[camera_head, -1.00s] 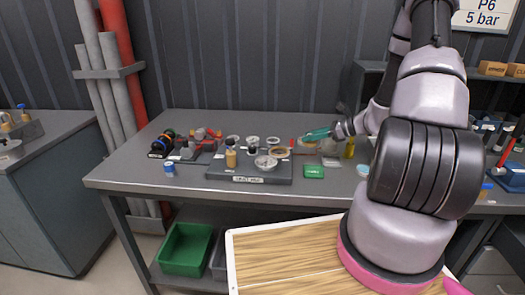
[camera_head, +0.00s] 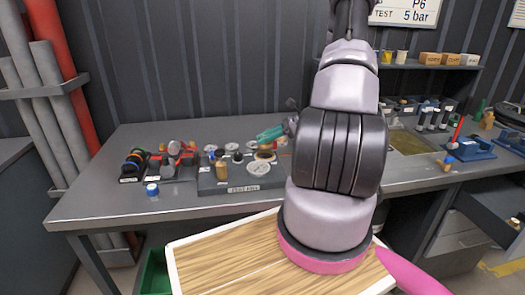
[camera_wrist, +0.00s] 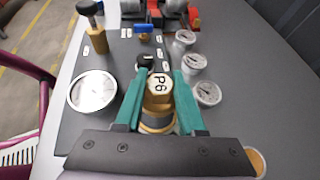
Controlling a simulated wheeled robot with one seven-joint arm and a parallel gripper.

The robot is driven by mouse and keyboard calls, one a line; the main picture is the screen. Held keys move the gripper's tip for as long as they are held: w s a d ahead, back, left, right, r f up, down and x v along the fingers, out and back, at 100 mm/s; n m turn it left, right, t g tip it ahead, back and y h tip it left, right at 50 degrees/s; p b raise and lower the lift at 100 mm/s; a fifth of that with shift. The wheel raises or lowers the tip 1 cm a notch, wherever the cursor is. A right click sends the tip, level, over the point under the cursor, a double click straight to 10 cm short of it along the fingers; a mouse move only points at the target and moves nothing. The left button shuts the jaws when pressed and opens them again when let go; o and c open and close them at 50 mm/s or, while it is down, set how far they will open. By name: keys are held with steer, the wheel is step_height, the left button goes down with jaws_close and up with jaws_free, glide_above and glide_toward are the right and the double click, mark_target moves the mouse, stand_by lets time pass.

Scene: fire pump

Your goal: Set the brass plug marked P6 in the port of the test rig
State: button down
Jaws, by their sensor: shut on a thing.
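In the wrist view the brass plug (camera_wrist: 158,92) marked P6 sits between the two green fingers of my gripper (camera_wrist: 158,82), which are shut on it. The label faces the camera. In the head view my gripper (camera_head: 270,134) shows as a teal tip over the right part of the test rig (camera_head: 212,188), a dark plate with gauges. In the wrist view the rig (camera_wrist: 75,133) lies below the plug. The plug's lower end and the port under it are hidden, so I cannot tell whether they touch.
A brass fitting with a black knob (camera_wrist: 95,35) and a large gauge (camera_wrist: 93,92) stand left of the plug. Small gauges (camera_wrist: 206,92) line the right. A blue-capped item (camera_head: 152,189) sits at the bench's front left. A blue valve handle (camera_wrist: 143,29) is beyond.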

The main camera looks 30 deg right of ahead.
mark_target(265, 157)
steer(key=shift+f, duration=2.3)
steer(key=shift+f, duration=0.15)
steer(key=c, duration=0.5)
jaws_free()
steer(key=shift+d, duration=0.1)
